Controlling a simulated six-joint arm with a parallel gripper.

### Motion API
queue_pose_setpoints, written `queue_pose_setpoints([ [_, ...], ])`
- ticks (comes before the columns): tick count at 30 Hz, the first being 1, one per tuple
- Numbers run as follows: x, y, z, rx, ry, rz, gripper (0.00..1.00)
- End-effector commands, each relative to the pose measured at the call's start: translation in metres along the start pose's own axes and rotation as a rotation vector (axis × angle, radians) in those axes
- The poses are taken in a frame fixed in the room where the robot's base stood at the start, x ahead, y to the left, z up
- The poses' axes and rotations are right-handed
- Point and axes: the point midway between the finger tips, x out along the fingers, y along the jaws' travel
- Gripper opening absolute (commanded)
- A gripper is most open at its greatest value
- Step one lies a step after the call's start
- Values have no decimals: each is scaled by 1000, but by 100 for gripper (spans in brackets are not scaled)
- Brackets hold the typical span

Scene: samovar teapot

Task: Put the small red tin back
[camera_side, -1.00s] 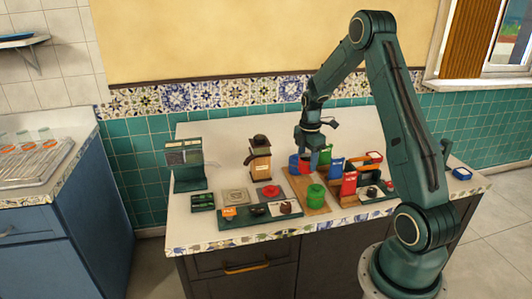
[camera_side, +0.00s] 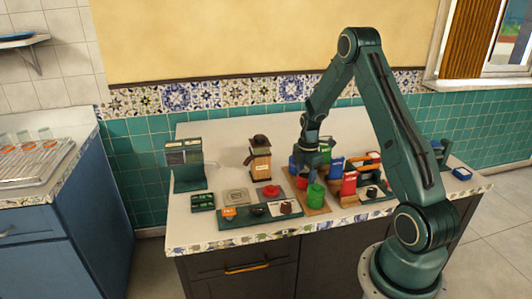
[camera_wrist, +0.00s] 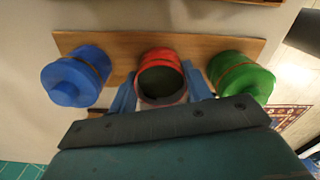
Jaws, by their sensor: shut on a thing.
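The small red tin (camera_wrist: 158,60) is between the two blue fingers of my gripper (camera_wrist: 163,93) in the wrist view, and the gripper is shut on it. Its dark round top faces the camera. It is over the middle of the wooden board (camera_wrist: 120,45), with a blue tin (camera_wrist: 75,80) to its left and a green tin (camera_wrist: 240,78) to its right. In the side view my gripper (camera_side: 308,178) is low over the board (camera_side: 318,209), behind the green tin (camera_side: 316,196), and mostly hides the red tin. I cannot tell whether its base touches the board.
A red packet (camera_side: 348,184) and other containers stand right of the board. A tray (camera_side: 240,220) with small items lies at the front left. A brown dispenser (camera_side: 260,163) and a green machine (camera_side: 185,165) stand behind.

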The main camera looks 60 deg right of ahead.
Motion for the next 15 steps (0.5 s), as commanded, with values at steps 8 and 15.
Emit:
queue_pose_setpoints([
  [8, 1, 0, 0, 0, 0, 0, 21],
  [15, 3, 0, 0, 0, 0, 0, 71],
])
